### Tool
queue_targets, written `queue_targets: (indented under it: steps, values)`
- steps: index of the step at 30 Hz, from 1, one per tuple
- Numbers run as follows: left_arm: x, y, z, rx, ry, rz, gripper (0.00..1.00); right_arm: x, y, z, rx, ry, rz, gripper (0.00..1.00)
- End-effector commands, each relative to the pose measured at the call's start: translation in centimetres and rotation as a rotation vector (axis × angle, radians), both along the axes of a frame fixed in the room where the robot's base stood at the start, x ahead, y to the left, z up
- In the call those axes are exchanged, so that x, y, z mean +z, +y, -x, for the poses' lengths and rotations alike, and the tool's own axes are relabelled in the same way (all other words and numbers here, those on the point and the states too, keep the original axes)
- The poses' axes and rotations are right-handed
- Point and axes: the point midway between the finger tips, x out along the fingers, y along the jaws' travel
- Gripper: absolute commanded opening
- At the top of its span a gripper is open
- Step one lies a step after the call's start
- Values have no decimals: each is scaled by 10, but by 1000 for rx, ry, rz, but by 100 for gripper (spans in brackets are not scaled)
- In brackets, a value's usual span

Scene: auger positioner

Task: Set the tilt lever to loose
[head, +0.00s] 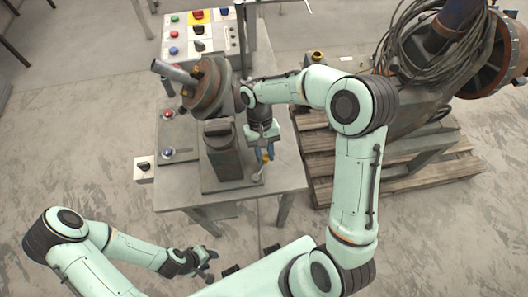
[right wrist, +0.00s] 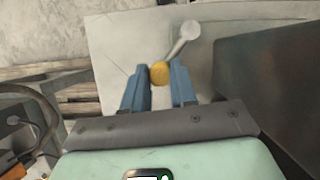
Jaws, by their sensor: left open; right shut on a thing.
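The tilt lever (right wrist: 181,46) is a short grey arm with a round grey end and a yellow knob (right wrist: 160,73). In the right wrist view the knob sits between my right gripper's blue fingers (right wrist: 161,86), which are shut on it. The arm slants up and right from the knob. In the head view my right gripper (head: 265,156) is at the right side of the auger positioner (head: 220,152), and the lever's grey end (head: 257,178) shows just below the fingers. My left gripper (head: 207,264) is open and empty, in front of the table, well away from the positioner.
The positioner stands on a grey table (head: 195,198). A tilted round head (head: 207,88) with a metal tube is behind it. A button panel (head: 203,36) is at the back. A pallet (head: 330,175) with cable-draped machinery stands to the right.

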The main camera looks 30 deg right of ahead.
Motion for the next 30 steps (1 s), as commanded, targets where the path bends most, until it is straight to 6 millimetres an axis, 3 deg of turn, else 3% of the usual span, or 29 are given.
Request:
queue_targets:
  steps: [18, 19, 21, 30]
  values:
    - [2, 0, -2, 0, -2, 0, 43, 1, 0, -2, 35, -6, 0, 0]
    - [2, 0, -2, 0, -2, 0, 43, 1, 0, -2, 35, -6, 0, 36]
    - [2, 0, -2, 0, -2, 0, 43, 1, 0, -2, 35, -6, 0, 52]
    - [2, 0, -2, 0, -2, 0, 43, 2, 0, -2, 35, -3, 0, 52]
